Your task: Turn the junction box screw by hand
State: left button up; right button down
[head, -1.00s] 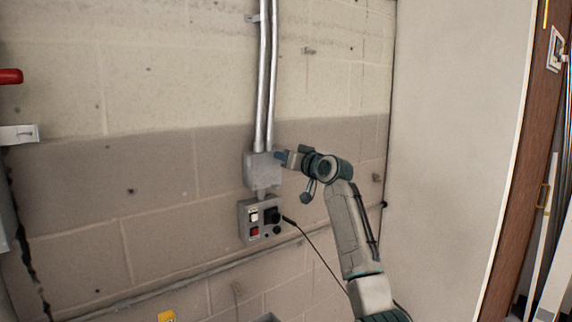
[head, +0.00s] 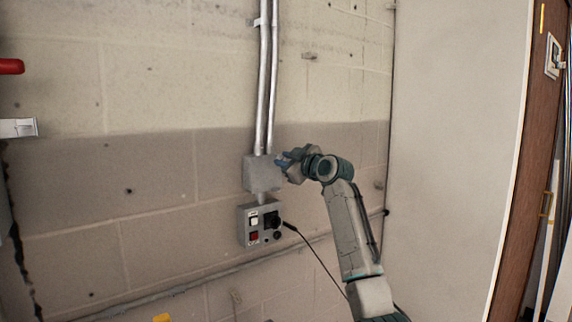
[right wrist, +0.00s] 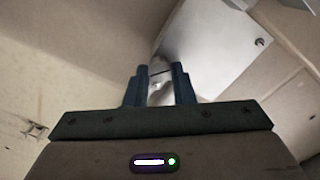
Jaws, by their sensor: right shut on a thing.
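The grey junction box (head: 262,175) is on the block wall below two metal conduits. In the right wrist view its pale cover (right wrist: 215,52) lies tilted beyond the fingers. My right gripper (head: 281,160) is at the box's upper right side. In the right wrist view its dark blue fingers (right wrist: 159,88) are shut on a small pale screw (right wrist: 159,76) at the cover's near corner; the fingers partly hide it. Another small screw (right wrist: 260,42) shows on the far part of the cover. My left gripper is not in view.
A control box (head: 260,223) with a white switch, a red switch and a black plug with a cable is just below the junction box. A thin pipe (head: 200,283) runs along the wall lower down. The wall left of the box is clear.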

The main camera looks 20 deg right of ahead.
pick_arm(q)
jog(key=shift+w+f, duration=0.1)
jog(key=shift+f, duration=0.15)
pick_arm(e)
jog(key=shift+n, duration=0.8)
jog(key=c, duration=1.2)
grip_release()
jog(key=shift+w, duration=0.1)
pick_arm(q)
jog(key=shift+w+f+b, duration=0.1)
jog(key=shift+b, duration=0.2)
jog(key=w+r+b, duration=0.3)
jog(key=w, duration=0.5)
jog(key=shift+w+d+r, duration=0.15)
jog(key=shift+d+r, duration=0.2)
pick_arm(e)
jog(key=v, duration=1)
jog(key=shift+s, duration=0.4)
jog(key=shift+d, duration=0.1)
